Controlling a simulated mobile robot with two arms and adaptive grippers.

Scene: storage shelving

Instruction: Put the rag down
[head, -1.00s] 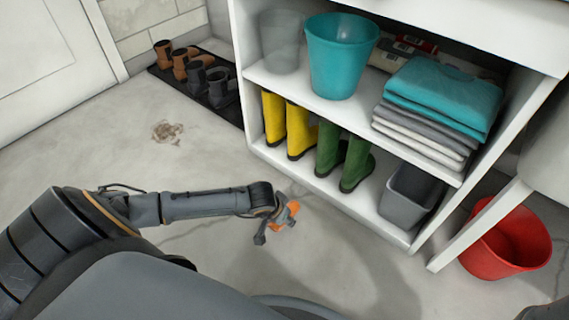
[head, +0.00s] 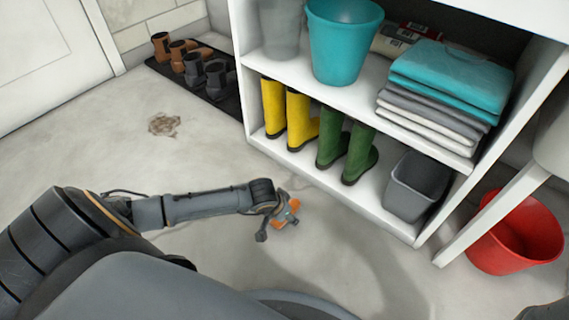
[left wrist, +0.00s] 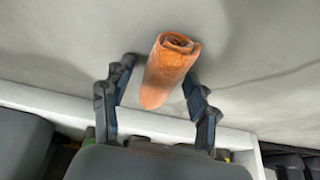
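The rag is an orange roll. In the left wrist view the rag (left wrist: 170,68) lies between and just beyond the fingertips of my left gripper (left wrist: 158,84). The fingers are spread, with a clear gap between the left finger and the rag; the right finger is close to it. In the head view the rag (head: 288,211) shows as a small orange patch at my left gripper (head: 274,217), low over the floor in front of the shelf. I cannot tell whether the rag touches the floor. My right gripper is not in view.
A white shelf unit (head: 392,228) holds a teal bucket (head: 343,45), folded cloths (head: 450,80), yellow boots (head: 299,117), green boots (head: 358,150) and a grey bin (head: 412,187). A red bucket (head: 515,240) stands at right. The floor (head: 90,150) at left is clear except for a brown stain (head: 164,125).

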